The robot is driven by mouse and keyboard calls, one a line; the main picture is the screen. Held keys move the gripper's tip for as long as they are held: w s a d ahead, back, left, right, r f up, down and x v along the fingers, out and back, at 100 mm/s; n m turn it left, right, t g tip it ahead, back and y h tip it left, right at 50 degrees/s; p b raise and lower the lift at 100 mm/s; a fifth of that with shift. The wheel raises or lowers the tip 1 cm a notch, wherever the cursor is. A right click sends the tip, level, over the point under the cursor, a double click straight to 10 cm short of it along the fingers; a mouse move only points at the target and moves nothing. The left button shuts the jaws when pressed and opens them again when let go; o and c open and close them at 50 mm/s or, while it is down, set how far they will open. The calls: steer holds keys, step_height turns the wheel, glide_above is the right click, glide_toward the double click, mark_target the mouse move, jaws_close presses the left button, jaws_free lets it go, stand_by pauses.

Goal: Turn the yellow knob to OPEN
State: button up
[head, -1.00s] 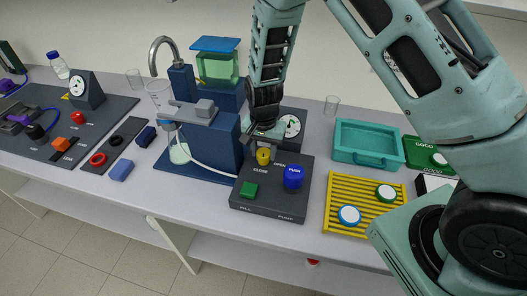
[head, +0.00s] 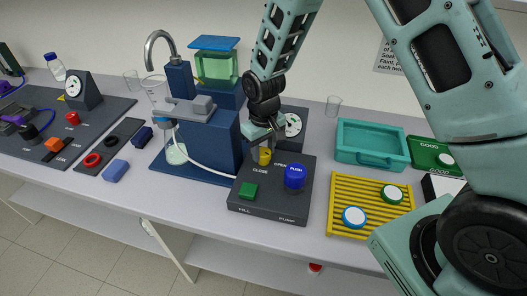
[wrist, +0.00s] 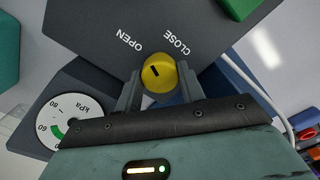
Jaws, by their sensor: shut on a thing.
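The yellow knob (wrist: 164,78) stands on the dark control panel (wrist: 110,25), between my fingers in the wrist view. The white words OPEN and CLOSE are printed just above it there, OPEN to the left and CLOSE to the right. A short black mark on the knob's top slants toward the upper left, on the OPEN side; its exact angle is hard to tell. My gripper (wrist: 160,91) is shut on the knob, one finger on each side. In the head view the knob (head: 264,156) shows below my gripper (head: 261,141).
A kPa gauge (head: 292,125) stands behind. The blue rig (head: 215,145) with its white tube is to the left; a yellow rack (head: 340,205) is to the right.

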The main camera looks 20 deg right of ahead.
mark_target(264, 152)
steer(key=n, duration=0.4)
steer(key=shift+n+b, duration=0.3)
steer(key=shift+n, duration=0.1)
steer(key=shift+w, duration=0.1)
stand_by(0.4)
steer(key=o, duration=1)
steer(key=shift+r, duration=0.1)
step_height(264, 152, up, 17)
steer(key=b, duration=0.3)
steer(key=shift+r, duration=0.15)
